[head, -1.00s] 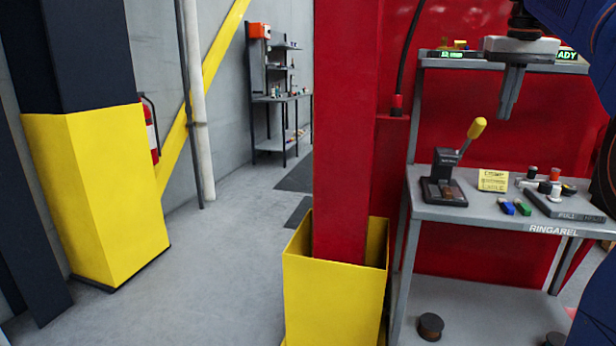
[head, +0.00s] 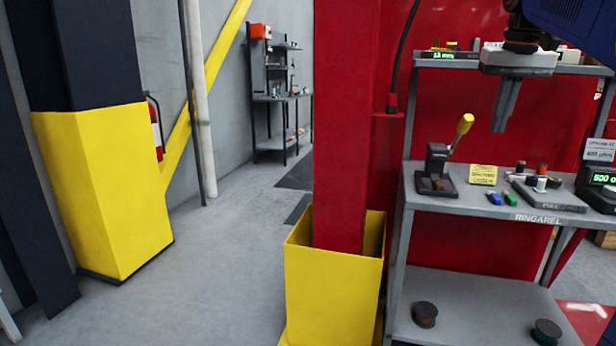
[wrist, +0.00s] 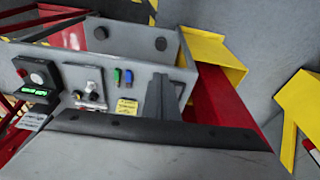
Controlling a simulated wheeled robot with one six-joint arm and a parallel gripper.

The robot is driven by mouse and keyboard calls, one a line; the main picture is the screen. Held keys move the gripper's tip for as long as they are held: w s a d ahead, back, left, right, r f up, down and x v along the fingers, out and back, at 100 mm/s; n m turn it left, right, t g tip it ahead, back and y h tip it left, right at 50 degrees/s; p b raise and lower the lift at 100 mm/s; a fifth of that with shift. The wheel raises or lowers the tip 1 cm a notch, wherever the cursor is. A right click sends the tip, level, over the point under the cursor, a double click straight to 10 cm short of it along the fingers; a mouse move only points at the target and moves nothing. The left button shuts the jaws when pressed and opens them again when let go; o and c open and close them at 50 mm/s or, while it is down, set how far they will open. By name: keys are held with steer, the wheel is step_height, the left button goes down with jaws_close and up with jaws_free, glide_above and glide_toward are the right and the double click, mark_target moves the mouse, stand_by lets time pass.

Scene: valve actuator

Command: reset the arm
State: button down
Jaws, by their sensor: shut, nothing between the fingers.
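My gripper (head: 505,106) hangs from my arm at the upper right of the head view, fingers pointing down. The fingers are together with nothing between them. It is in the air in front of the red back wall, above the grey workbench (head: 545,218) and clear of the items on it. A lever device (head: 437,170) with a yellow-tipped handle stands on the bench, left of and below my gripper. In the wrist view the bench (wrist: 205,100) shows beyond a wide grey surface with a dark edge that fills the lower part.
A yellow note (head: 483,175), blue and green pieces (head: 502,198) and a meter with green digits (head: 599,180) are on the bench. A red post (head: 346,125) in a yellow guard (head: 333,295) stands left of it. Open floor (head: 225,245) lies farther left.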

steer(key=s+a+f+n, duration=0.1)
steer(key=s+a+f, duration=0.3)
steer(key=s+f, duration=0.5)
steer(key=s+a+f+n+t, duration=0.1)
steer(key=s+a+f, duration=0.3)
steer(key=s+f, duration=0.5)
steer(key=s+a+f+t, duration=0.1)
steer(key=s+a+f, duration=0.4)
steer(key=f, duration=1.4)
steer(key=s, duration=0.4)
steer(key=shift+s+f+n+y, duration=0.15)
steer(key=shift+n+y, duration=0.15)
steer(key=shift+n, duration=0.1)
